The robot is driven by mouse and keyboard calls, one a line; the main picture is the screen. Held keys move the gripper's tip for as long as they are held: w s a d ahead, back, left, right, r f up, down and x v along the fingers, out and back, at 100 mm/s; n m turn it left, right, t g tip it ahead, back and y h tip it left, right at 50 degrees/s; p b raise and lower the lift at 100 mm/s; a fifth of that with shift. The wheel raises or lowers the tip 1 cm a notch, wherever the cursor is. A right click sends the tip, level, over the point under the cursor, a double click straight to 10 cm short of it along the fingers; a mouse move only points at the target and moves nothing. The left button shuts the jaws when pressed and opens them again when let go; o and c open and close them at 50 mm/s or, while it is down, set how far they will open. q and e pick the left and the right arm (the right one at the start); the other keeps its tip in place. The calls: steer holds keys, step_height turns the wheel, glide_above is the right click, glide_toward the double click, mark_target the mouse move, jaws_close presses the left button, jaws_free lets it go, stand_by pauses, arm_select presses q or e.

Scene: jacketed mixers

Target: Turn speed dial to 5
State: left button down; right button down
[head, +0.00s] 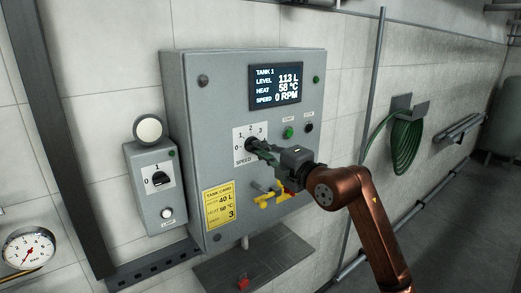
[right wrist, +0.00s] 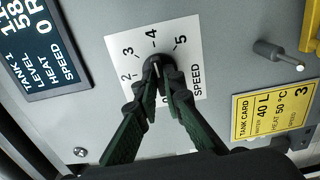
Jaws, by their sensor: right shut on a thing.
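The speed dial (head: 249,145) is a dark round knob on a white plate marked with numbers and SPEED, on the grey control panel (head: 215,110). In the right wrist view the dial (right wrist: 158,66) sits between the fingertips, with the numbers 2 to 5 showing around it. My right gripper (head: 256,148) is shut on the dial; its green fingers also show in the right wrist view (right wrist: 160,82). The fingers hide part of the dial and the low end of the scale. I cannot tell clearly where its pointer stands. My left gripper is not in view.
The display (head: 275,86) reads speed 0 RPM. A yellow tank card (head: 219,207) with a 3 at its bottom and a yellow-handled valve (head: 270,195) are below the dial. Two small buttons sit to its right. A switch box (head: 150,190) stands left, a green hose (head: 404,140) right.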

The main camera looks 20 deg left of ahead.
steer(key=m+p, duration=0.3)
steer(key=m, duration=0.6)
steer(key=shift+f, duration=0.1)
steer(key=shift+m+p, duration=0.3)
steer(key=shift+m, duration=0.1)
steer(key=c, duration=2)
jaws_free()
steer(key=shift+c, duration=0.2)
